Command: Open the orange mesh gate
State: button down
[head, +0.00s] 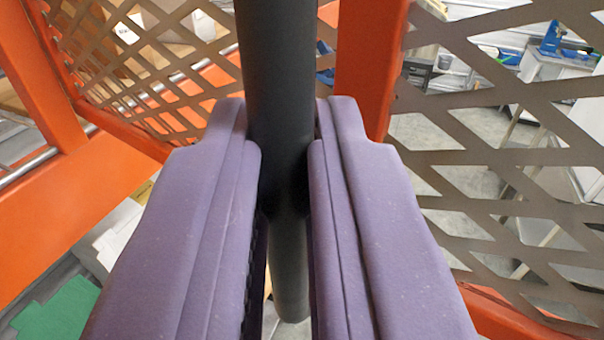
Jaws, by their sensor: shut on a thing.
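The orange mesh gate shows as orange frame bars (369,70) with brown diamond mesh (520,120); I cannot tell which of the mesh panels is the gate and which is fixed. A dark grey upright bar (279,50), which looks like a handle, runs down the middle of the view in front of an orange post. My gripper (284,150) has its two purple fingers on either side of this bar and is shut on it. The bar's lower end shows below, between the fingers. Where the bar joins the gate is hidden.
Another mesh panel (150,60) with an orange frame stands at the left, meeting a wide orange beam (60,215). A green flat piece (58,312) lies low at the left. Through the right mesh are grey floor, a white table and a blue object (553,40).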

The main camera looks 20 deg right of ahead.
jog(key=shift+a+r, duration=0.1)
jog(key=shift+r, duration=0.2)
jog(key=c, duration=1.3)
grip_release()
jog(key=shift+w, duration=0.15)
jog(key=shift+o, duration=0.3)
jog(key=shift+w+a+f, duration=0.2)
jog(key=shift+w+f, duration=0.05)
jog(key=shift+s+d, duration=0.15)
jog(key=b+v, duration=0.1)
jog(key=v, duration=0.6)
jog(key=shift+s+b, duration=0.35)
jog(key=shift+b, duration=0.05)
